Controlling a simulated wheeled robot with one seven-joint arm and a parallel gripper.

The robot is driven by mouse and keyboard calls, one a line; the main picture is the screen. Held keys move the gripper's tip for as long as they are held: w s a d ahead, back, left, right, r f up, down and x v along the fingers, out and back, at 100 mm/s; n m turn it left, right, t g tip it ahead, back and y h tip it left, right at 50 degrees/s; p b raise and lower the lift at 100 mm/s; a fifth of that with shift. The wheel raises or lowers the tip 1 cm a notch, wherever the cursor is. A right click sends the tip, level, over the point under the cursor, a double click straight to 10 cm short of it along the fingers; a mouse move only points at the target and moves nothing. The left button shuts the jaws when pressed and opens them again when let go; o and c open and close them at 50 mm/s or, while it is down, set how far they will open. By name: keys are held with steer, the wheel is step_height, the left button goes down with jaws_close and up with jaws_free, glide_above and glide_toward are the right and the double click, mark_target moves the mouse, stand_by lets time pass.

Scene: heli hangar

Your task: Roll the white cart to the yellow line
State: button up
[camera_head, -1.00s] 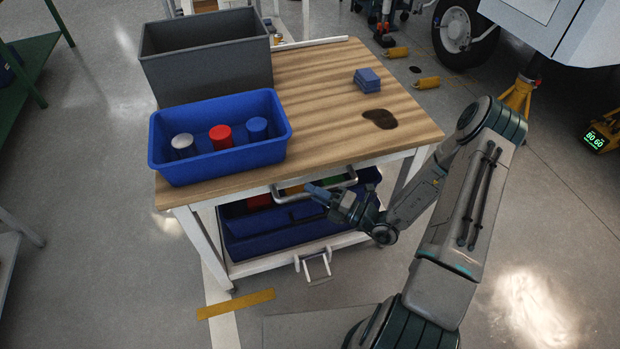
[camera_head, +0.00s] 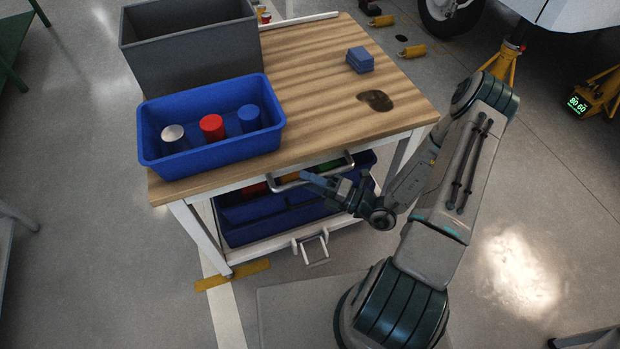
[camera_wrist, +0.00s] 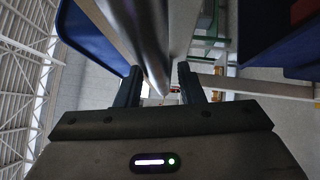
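The white cart has a wooden top (camera_head: 315,95) and a white frame (camera_head: 203,238). It stands in front of me, with a metal handle (camera_head: 337,167) along its near edge. My gripper (camera_head: 318,181) is at this handle. In the wrist view the handle bar (camera_wrist: 147,40) runs between the two fingers of my gripper (camera_wrist: 160,85); I take it as shut on the bar, though exact contact is hard to see. The yellow line (camera_head: 250,272) is a short strip on the floor. The cart's near left leg foot is at this strip and hides part of it.
On the cart are a grey bin (camera_head: 190,62), a blue bin (camera_head: 208,158) with cans, blue blocks (camera_head: 360,60) and a dark stain (camera_head: 376,100). A white fold-down bracket (camera_head: 314,246) hangs at the cart's lower front. A vehicle wheel (camera_head: 445,20) and yellow jack (camera_head: 500,68) stand back right.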

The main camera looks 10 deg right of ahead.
steer(key=shift+w+d, duration=0.1)
steer(key=shift+d, duration=0.1)
steer(key=shift+d, duration=0.1)
steer(key=shift+s+d+f, duration=0.1)
steer(key=shift+s+d, duration=0.1)
steer(key=shift+d, duration=0.1)
steer(key=v, duration=1.3)
steer(key=shift+s+a, duration=0.15)
